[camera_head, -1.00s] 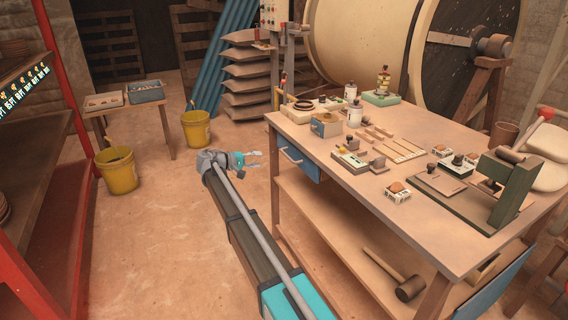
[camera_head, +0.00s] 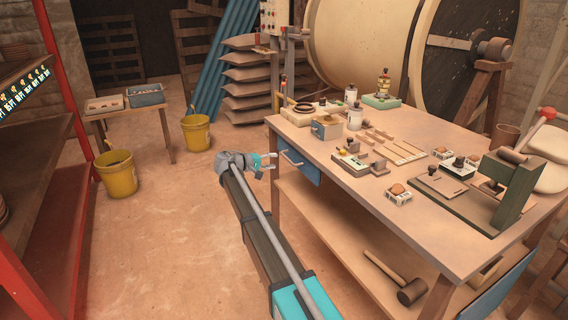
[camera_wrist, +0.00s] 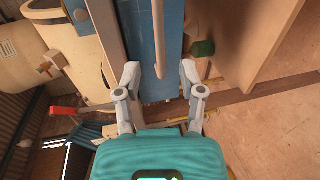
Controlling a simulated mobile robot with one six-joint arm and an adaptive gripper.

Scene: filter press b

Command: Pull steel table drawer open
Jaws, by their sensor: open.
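The drawer has a blue front (camera_head: 305,170) under the left end of the work table (camera_head: 400,205), and it looks shut. Its pale bar handle (camera_head: 290,157) runs along the front. My gripper (camera_head: 270,161) is open and empty, just left of the handle in the head view. In the wrist view the blue drawer front (camera_wrist: 139,40) lies ahead, and the handle (camera_wrist: 158,35) runs upright. The handle's lower end shows between the two open fingertips of my gripper (camera_wrist: 159,73). I see no clear contact, and the exact gap in depth cannot be told.
The table top holds several bottles, blocks and a green press (camera_head: 506,190). A mallet (camera_head: 400,280) lies on the lower shelf. Yellow buckets (camera_head: 196,132) stand on the floor at left, near a red rack (camera_head: 62,90). The floor left of the drawer is free.

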